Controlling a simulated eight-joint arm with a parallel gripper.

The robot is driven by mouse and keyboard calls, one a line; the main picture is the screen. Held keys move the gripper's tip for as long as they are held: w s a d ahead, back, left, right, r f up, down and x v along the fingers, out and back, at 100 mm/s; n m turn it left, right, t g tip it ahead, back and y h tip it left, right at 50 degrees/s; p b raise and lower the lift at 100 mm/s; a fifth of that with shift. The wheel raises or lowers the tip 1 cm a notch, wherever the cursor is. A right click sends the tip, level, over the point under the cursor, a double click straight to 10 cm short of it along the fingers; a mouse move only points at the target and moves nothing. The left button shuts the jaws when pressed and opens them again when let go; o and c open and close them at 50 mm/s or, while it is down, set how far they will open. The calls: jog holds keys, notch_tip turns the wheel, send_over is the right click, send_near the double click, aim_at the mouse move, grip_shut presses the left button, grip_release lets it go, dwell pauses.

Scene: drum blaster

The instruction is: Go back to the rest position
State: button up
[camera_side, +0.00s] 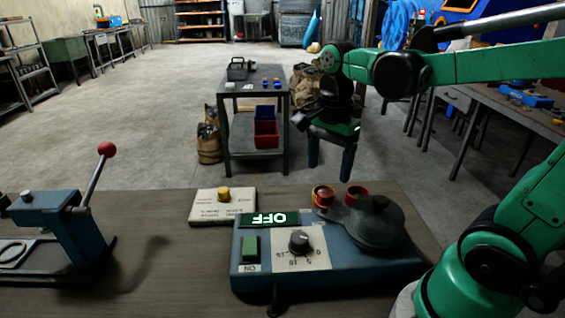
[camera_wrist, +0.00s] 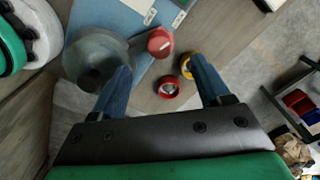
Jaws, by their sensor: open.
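My gripper (camera_side: 330,176) hangs fingers-down above the back edge of the workbench, its two blue fingers apart with nothing between them. In the wrist view, its fingers (camera_wrist: 162,64) point toward the bench. A red button (camera_side: 357,193) shows behind the dome and in the wrist view (camera_wrist: 160,42). A red ring-shaped piece (camera_wrist: 168,88) and a yellow one (camera_wrist: 187,66) lie near the fingers in the wrist view.
A lever with a red ball (camera_side: 107,149) rises from a blue fixture at left. A small metal table (camera_side: 252,90) with blue and red bins stands behind. Open floor lies at left.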

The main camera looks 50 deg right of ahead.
dwell(0.3)
jog(key=shift+a+n+t, duration=0.3)
jog(key=shift+n, duration=0.5)
jog(key=a+n+t, duration=0.1)
jog(key=n+t, duration=0.1)
jog(key=n, duration=0.3)
jog(key=a+n+t, duration=0.2)
jog(key=n, duration=0.4)
jog(key=a+n+t, duration=0.2)
jog(key=n, duration=0.3)
jog(key=shift+w+a+f+n+t, duration=0.25)
jog(key=shift+w+f+n+t, duration=0.05)
jog(key=shift+w+f, duration=0.1)
